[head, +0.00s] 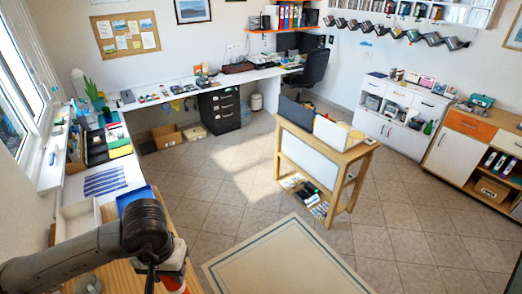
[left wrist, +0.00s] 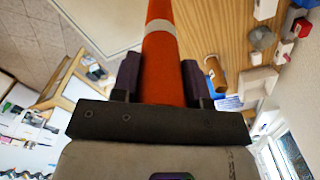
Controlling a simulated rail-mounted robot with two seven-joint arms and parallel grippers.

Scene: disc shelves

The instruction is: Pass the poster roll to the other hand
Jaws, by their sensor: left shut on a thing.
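The poster roll (left wrist: 164,70) is a long orange piece with a white band. In the left wrist view it runs away between the dark fingers of my left gripper (left wrist: 160,80), which is shut on it. It looks narrower towards its far end, and its near end is hidden by the gripper body. In the head view only a short orange part of the roll (head: 173,284) shows, below my left gripper (head: 167,274) at the bottom edge. My right gripper shows in neither view.
A wooden tabletop (left wrist: 205,25) lies beyond the gripper, with a brown cylinder (left wrist: 215,74) and small items on it. A blue object (head: 134,198) stands near my left arm. A wooden trolley (head: 325,160) stands mid-room. Bare tiled floor (head: 225,185) lies between desk and trolley.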

